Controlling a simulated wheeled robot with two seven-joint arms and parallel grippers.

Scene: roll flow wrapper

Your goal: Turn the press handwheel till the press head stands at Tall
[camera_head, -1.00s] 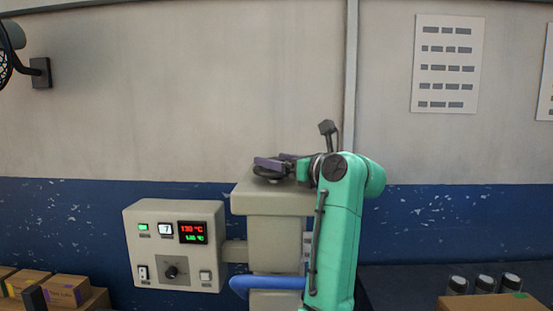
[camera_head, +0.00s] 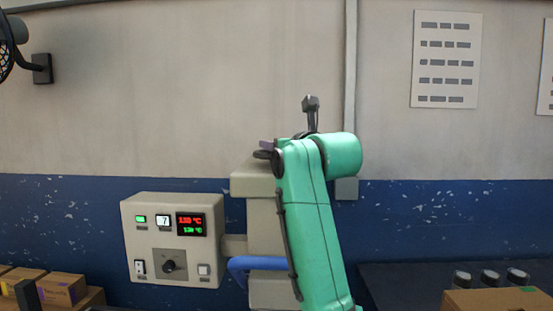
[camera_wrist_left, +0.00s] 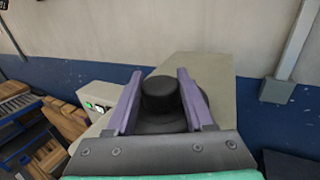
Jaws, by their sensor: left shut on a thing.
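The press (camera_head: 264,215) is a beige column in the middle of the head view, partly covered by my left arm. The dark press handwheel (camera_wrist_left: 160,98) sits on its flat top and shows as a round black hub in the left wrist view. My left gripper (camera_wrist_left: 160,73) has its two purple fingers on either side of this hub and is shut on it. In the head view the handwheel (camera_head: 261,154) is mostly hidden behind my wrist. The press head and any height marks are hidden or out of view. My right gripper is not in view.
A control box (camera_head: 130,225) with lit displays stands left of the press. A blue curved part (camera_head: 255,263) crosses the column. Boxes (camera_head: 62,289) lie at the lower left. Several dark-capped jars (camera_head: 490,278) and a carton (camera_head: 495,302) are at the lower right.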

